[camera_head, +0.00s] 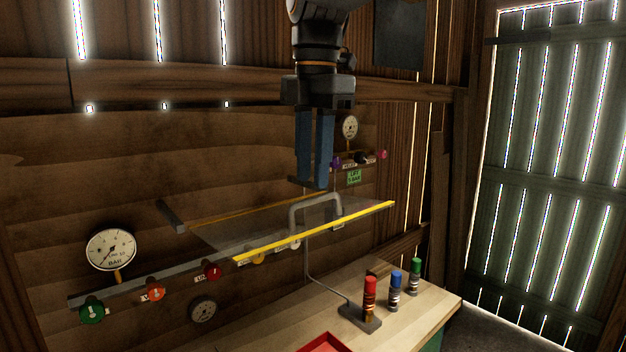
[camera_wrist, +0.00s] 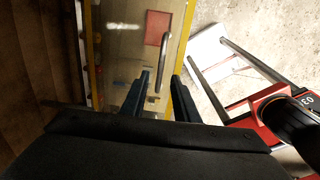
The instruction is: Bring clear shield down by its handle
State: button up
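The clear shield (camera_head: 265,222) is a see-through panel with a yellow front edge (camera_head: 330,226), sticking out from the wall, raised above the workbench. Its grey U-shaped handle (camera_head: 315,204) stands up from the panel near the yellow edge. My gripper (camera_head: 314,186) points down with blue fingers just above the handle. In the wrist view the fingers (camera_wrist: 161,78) are apart, and the handle (camera_wrist: 163,55) shows in the gap between them, a little beyond the tips. No contact is visible. The shield (camera_wrist: 120,55) fills the upper middle of that view.
The wooden workbench (camera_head: 413,301) below carries red (camera_head: 369,297), blue (camera_head: 396,287) and green (camera_head: 415,273) cylinders and a red tray (camera_head: 325,344). Gauges, including a large one (camera_head: 111,249), and coloured knobs line the wall. A green door (camera_head: 549,160) is at right.

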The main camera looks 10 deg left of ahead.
aim_at(294, 204)
jog(key=shift+f+p, duration=0.45)
jog(key=shift+f, duration=1.35)
grip_shut()
jog(key=shift+f, duration=0.1)
